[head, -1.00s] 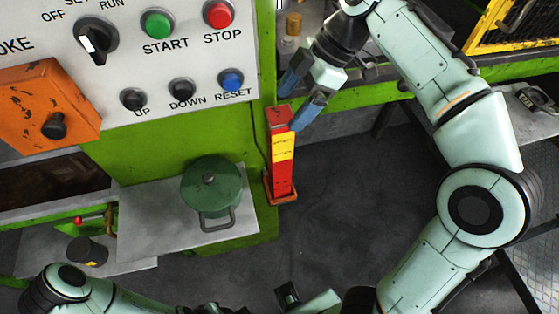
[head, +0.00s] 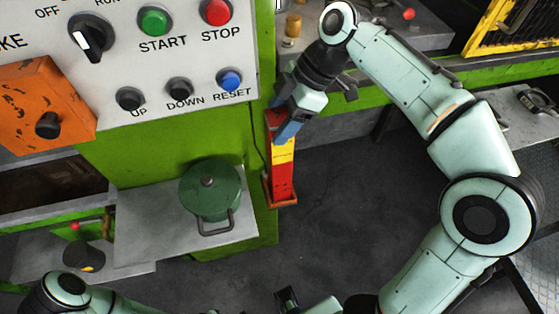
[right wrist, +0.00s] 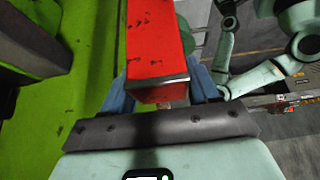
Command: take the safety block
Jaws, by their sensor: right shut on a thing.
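The safety block (head: 283,178) is a tall red post with a yellow band. It stands upright in a small orange-red holder (head: 281,202) on the side of the green press. My right gripper (head: 283,127) is shut on the upper part of the block, with its blue fingers on either side. In the right wrist view the block's red end (right wrist: 158,60) sits between the two blue fingers, with dark scuffs on it. The block's foot is hidden inside the holder.
The control panel (head: 185,65) with knob and buttons is left of the block. A green lidded pot (head: 208,190) stands on a grey shelf (head: 150,220) to the lower left. A workbench with a green edge (head: 400,82) is behind. Dark floor (head: 350,200) to the right is open.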

